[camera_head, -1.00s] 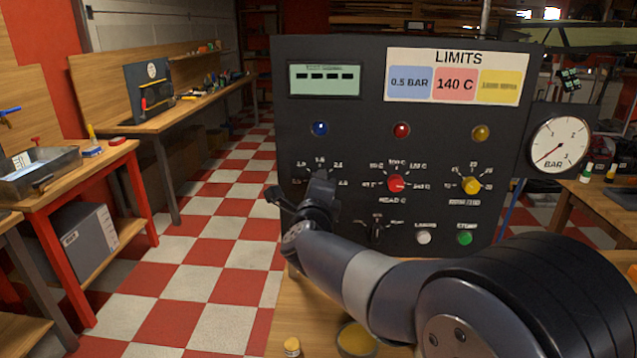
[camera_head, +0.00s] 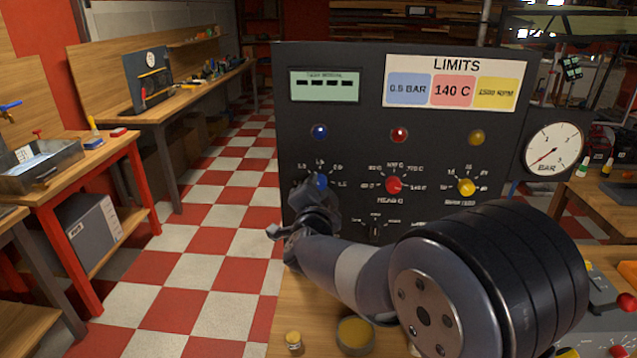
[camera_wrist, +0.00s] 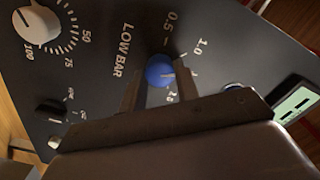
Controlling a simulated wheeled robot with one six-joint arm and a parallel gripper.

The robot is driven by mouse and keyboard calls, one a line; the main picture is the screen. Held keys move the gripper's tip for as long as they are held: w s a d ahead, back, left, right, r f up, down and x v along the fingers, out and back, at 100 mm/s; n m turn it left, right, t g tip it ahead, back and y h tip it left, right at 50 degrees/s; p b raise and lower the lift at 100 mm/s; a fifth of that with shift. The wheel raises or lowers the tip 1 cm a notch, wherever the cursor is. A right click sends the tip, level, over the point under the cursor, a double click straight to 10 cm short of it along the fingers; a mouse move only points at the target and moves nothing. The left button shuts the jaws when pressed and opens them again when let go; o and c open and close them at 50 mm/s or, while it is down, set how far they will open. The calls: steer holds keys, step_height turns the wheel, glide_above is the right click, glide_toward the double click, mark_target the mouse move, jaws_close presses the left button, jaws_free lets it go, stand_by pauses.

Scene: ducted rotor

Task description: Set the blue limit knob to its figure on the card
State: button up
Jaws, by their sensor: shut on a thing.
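The blue limit knob (camera_head: 321,182) is on the left of the dark panel, its top showing just above my gripper (camera_head: 316,198) in the head view. In the wrist view the blue knob (camera_wrist: 160,70) sits between the two fingers of my gripper (camera_wrist: 158,78), which is shut on it. A pale pointer line on the knob points to the right in that view. Scale figures 0.5, 1.0 and a partly hidden 2.0 show around it, beside the words LOW BAR. The LIMITS card (camera_head: 455,65) reads 0.5 BAR on its blue patch (camera_head: 409,89).
A red knob (camera_head: 393,185) and a yellow knob (camera_head: 466,187) sit to the right on the same panel. The display (camera_head: 324,87) shows dashes. A round BAR gauge (camera_head: 553,149) hangs at the right. A small jar (camera_head: 293,342) stands on the wooden bench below.

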steer(key=n+p, duration=0.3)
steer(key=n, duration=0.4)
steer(key=shift+p, duration=0.3)
steer(key=n+p, duration=0.1)
steer(key=n, duration=0.2)
steer(key=shift+n+p, duration=0.35)
steer(key=shift+n, duration=0.05)
steer(key=shift+f+n+p, duration=0.1)
steer(key=shift+n+p, duration=0.6)
steer(key=shift+n, duration=1)
steer(key=o, duration=1)
steer(key=shift+c, duration=0.2)
steer(key=s+b, duration=0.2)
steer(key=s, duration=0.8)
steer(key=shift+s+a, duration=0.15)
steer(key=shift+s, duration=0.25)
